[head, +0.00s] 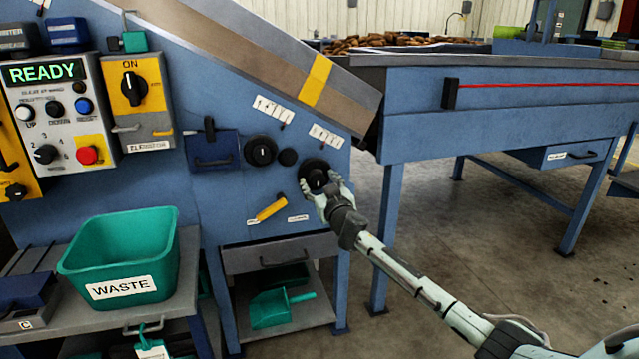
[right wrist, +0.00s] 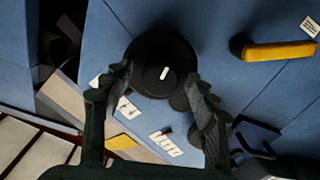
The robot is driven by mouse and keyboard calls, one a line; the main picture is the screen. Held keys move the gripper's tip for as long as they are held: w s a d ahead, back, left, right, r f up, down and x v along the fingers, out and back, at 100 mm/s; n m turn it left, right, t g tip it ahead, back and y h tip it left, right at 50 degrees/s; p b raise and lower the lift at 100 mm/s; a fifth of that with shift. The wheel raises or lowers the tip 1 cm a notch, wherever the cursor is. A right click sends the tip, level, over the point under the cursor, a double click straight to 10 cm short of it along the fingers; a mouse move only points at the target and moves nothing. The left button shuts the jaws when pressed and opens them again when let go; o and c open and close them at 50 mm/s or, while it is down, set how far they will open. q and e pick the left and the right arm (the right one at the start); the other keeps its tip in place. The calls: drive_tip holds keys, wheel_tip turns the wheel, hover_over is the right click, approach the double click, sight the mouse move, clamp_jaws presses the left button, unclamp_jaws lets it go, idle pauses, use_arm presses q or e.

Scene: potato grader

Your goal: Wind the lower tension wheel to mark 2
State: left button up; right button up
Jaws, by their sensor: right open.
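The lower tension wheel (head: 313,170) is a round black knob on the blue side panel, the lower right of two such wheels. It shows large in the right wrist view (right wrist: 166,52), with a short white mark on its hub. My right gripper (head: 322,189) is at this wheel, partly covering it in the head view. In the right wrist view, its open fingers (right wrist: 158,84) stand on either side of the wheel's near part; I cannot tell whether they touch it. White scale labels (head: 325,135) sit above the wheel, too small to read. My left gripper is not in view.
The upper wheel (head: 260,150) and a small black knob (head: 288,157) sit close left. A yellow handle (head: 270,209) juts out below. A green waste bin (head: 122,258) and control panel (head: 60,115) are farther left. Open floor lies right, beneath the blue table (head: 500,130).

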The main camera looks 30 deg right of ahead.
drive_tip(key=c, duration=1.2)
drive_tip(key=shift+o, duration=0.2)
drive_tip(key=shift+n, duration=0.3)
